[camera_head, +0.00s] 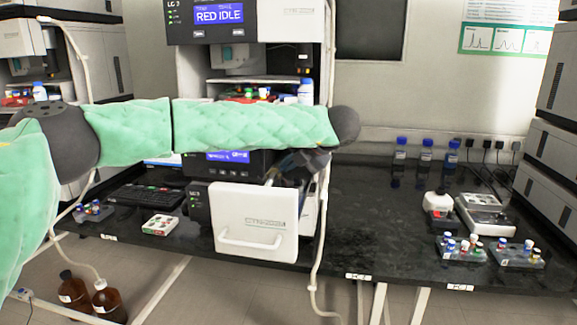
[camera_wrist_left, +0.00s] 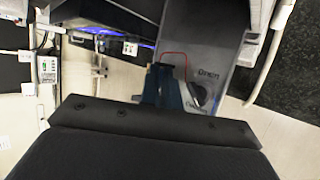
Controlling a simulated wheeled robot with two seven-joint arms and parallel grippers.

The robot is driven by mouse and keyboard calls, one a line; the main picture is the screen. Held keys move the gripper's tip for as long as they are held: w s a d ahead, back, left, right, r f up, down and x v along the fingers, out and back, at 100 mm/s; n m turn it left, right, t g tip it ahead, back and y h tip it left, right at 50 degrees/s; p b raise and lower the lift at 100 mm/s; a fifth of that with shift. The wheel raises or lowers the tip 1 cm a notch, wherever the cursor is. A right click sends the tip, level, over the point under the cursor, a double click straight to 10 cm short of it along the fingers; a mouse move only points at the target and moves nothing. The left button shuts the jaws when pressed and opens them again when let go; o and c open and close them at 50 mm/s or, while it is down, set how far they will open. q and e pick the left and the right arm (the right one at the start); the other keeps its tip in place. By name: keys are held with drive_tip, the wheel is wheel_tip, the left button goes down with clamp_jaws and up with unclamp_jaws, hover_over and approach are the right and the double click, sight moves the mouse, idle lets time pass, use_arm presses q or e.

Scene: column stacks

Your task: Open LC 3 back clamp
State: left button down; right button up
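The LC 3 stack (camera_head: 222,61) stands mid-bench; its display reads RED IDLE. A low module has its white drawer (camera_head: 255,222) pulled out, handle facing me. My left arm crosses in front of the stack. My left gripper (camera_head: 291,168) is small and partly hidden behind the drawer front, over the drawer's inside. In the left wrist view its dark fingers (camera_wrist_left: 171,86) point at a grey panel (camera_wrist_left: 205,45) with printed labels, a dark round part and a thin red loop. The finger gap is unclear. I cannot make out the back clamp. My right gripper is out of view.
A white tube (camera_head: 319,240) hangs right of the drawer. A keyboard (camera_head: 147,197) and a small white tray (camera_head: 160,225) lie to the left. Blue-capped bottles (camera_head: 426,150) and vial racks (camera_head: 460,246) stand on the right. The bench between is clear.

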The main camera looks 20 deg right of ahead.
use_arm(q)
drive_tip(key=c, duration=1.6)
unclamp_jaws()
drive_tip(key=shift+b+v, duration=0.35)
drive_tip(key=shift+v, duration=3.5)
